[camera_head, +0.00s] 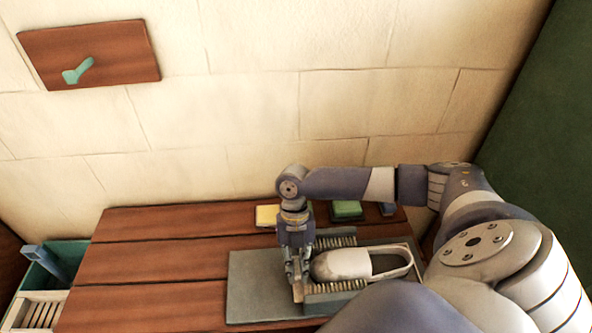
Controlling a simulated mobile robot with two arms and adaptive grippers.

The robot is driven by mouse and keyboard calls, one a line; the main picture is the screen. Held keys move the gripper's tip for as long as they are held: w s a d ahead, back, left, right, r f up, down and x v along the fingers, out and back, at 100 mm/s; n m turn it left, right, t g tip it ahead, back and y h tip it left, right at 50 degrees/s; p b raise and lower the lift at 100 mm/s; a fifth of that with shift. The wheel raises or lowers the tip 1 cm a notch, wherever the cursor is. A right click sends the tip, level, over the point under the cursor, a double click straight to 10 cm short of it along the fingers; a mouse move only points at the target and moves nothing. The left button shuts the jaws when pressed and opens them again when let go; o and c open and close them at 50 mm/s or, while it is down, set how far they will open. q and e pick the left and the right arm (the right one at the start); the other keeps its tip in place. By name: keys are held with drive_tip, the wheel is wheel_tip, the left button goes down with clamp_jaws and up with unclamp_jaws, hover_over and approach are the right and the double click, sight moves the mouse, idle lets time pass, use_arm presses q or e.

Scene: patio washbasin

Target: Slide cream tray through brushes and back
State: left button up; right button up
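The cream tray (408,250) lies on a grey base plate (255,283) and carries a white slip-on shoe (345,264). The toe points left and lies between two brush rows, the far one (335,241) and the near one (335,287). The tray's right part reaches out past the brushes. My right gripper (298,280) points down at the left end of the brushes. Its fingers look closed around a small tan upright piece, seemingly the tray's handle. The join between handle and tray is hidden. My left gripper is out of view.
A yellow block (267,215), a green block (347,209) and a small blue item (388,209) sit behind the brushes. A green crate (40,275) stands at the left. The wooden tabletop (150,265) left of the plate is clear. A wooden board (110,50) hangs on the wall.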

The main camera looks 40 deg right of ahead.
drive_tip(key=shift+o, duration=0.5)
drive_tip(key=shift+s+d, duration=0.15)
drive_tip(key=shift+d, duration=0.2)
drive_tip(key=v, duration=1.2)
drive_tip(key=shift+a+r, duration=0.1)
